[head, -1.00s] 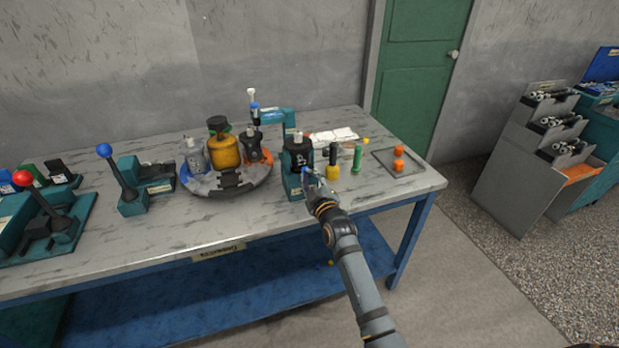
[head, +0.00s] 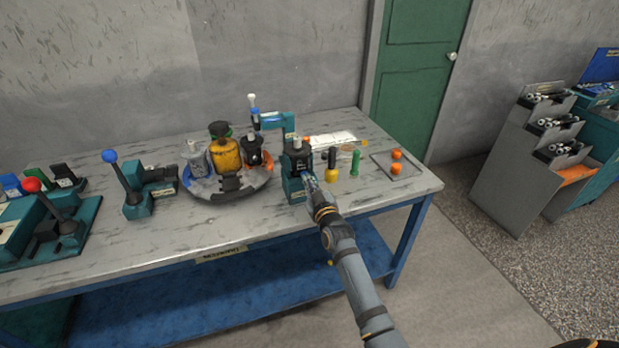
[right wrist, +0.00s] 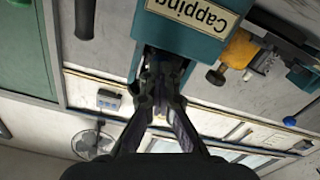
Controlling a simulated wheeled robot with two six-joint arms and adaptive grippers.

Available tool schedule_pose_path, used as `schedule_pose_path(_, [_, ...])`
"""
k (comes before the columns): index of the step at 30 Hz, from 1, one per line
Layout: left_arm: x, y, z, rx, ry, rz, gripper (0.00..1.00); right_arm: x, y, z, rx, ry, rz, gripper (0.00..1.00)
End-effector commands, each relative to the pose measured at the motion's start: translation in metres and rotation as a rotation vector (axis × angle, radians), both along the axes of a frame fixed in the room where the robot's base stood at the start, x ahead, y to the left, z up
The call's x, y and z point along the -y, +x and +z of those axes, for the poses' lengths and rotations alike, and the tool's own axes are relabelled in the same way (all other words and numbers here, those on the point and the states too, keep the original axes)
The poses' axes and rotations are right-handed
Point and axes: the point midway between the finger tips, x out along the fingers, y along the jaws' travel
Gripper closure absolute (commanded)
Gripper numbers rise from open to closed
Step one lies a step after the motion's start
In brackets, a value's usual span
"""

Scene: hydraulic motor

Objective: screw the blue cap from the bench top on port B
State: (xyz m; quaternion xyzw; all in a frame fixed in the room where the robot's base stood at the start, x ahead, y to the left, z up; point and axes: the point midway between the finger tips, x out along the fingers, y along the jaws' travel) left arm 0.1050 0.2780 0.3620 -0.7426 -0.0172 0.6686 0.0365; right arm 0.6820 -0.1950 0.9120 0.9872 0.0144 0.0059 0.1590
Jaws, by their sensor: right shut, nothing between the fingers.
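My right gripper (head: 307,181) is shut and empty at the front of the teal capping stand (head: 290,185). A dark motor block (head: 298,160) with a silver shaft on top sits in that stand; a letter B showed on its face a second ago. In the right wrist view my two dark fingers (right wrist: 160,85) meet below the stand's "Capping" label (right wrist: 200,10), close to the dark opening. A small patch of blue shows by the fingertips in the head view; I cannot tell whether it is the blue cap. Port B is hidden behind my fingers.
A round turntable (head: 240,192) with several motor parts stands left of the stand. A yellow-and-black tool (head: 330,172), a green tool (head: 355,162) and a tray with orange pieces (head: 409,177) stand to the right. Lever units (head: 135,200) are at the left. The bench front is clear.

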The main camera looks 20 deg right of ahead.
Motion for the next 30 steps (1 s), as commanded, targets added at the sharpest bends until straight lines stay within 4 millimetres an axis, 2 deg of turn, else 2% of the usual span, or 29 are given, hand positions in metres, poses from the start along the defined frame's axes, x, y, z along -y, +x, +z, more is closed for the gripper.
schedule_pose_path(1, [0.000,0.000,0.005,0.000,0.000,0.000,0.60,0.000,0.002,0.008,0.008,0.036,0.000,1.00])
schedule_pose_path(14, [0.000,0.000,0.008,0.000,0.000,0.000,0.60,0.000,0.002,0.008,0.012,0.107,0.000,1.00])
schedule_pose_path(23, [0.000,0.000,0.024,0.000,0.000,0.000,0.60,0.000,0.003,0.008,0.004,0.453,0.002,1.00])
schedule_pose_path(30, [0.000,0.000,0.023,0.000,0.000,0.000,0.60,0.000,0.003,0.007,0.005,0.486,0.002,1.00])
